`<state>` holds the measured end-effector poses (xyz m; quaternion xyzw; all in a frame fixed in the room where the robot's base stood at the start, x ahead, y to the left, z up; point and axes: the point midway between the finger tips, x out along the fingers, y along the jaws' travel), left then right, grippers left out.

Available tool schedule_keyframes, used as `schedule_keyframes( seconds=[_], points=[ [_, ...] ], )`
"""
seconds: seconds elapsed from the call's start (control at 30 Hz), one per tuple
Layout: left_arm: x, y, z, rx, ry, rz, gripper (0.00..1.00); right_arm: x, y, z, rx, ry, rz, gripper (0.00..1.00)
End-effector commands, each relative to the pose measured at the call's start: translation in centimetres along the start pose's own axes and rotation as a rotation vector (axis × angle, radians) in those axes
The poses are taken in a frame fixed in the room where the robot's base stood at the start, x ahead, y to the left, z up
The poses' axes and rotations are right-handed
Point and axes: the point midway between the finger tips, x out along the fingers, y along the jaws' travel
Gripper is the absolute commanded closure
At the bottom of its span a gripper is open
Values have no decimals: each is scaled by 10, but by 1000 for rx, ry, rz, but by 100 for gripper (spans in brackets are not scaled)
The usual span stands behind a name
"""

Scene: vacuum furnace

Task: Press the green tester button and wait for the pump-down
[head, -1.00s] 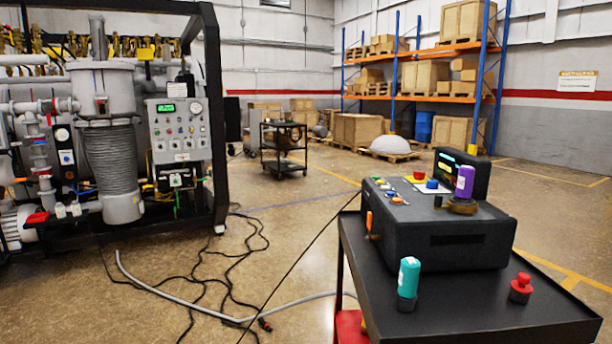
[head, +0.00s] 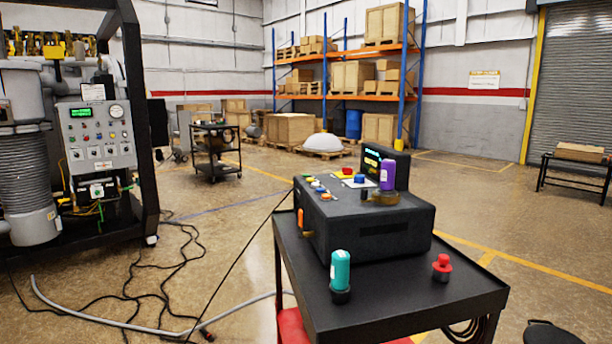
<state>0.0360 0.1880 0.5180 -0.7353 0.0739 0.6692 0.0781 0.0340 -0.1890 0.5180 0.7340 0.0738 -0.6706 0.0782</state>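The tester (head: 365,222) is a dark box on the black cart (head: 410,300). A lit display (head: 372,162) stands at its back. A row of small coloured buttons (head: 318,187) lies along its left top edge; they are too small to tell surely which is green. A red knob (head: 347,171) and a blue cap (head: 360,179) are also on top. Neither of my grippers is in view.
A teal-capped cylinder (head: 340,272) and a red knob piece (head: 442,267) stand on the cart's front. Hose and cables (head: 150,290) lie on the floor at left, beside the furnace rig (head: 97,135). A dark rounded shape (head: 550,334), unclear, shows at bottom right.

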Motion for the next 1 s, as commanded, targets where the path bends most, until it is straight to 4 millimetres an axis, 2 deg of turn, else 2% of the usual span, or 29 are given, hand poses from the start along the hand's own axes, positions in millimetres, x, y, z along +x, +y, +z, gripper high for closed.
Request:
schedule_keyframes(
  seconds=[0.07,0.33,1.0],
  points=[
    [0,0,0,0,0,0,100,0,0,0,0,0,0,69],
    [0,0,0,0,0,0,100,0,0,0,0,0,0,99],
    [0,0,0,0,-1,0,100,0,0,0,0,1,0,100]
  ],
)
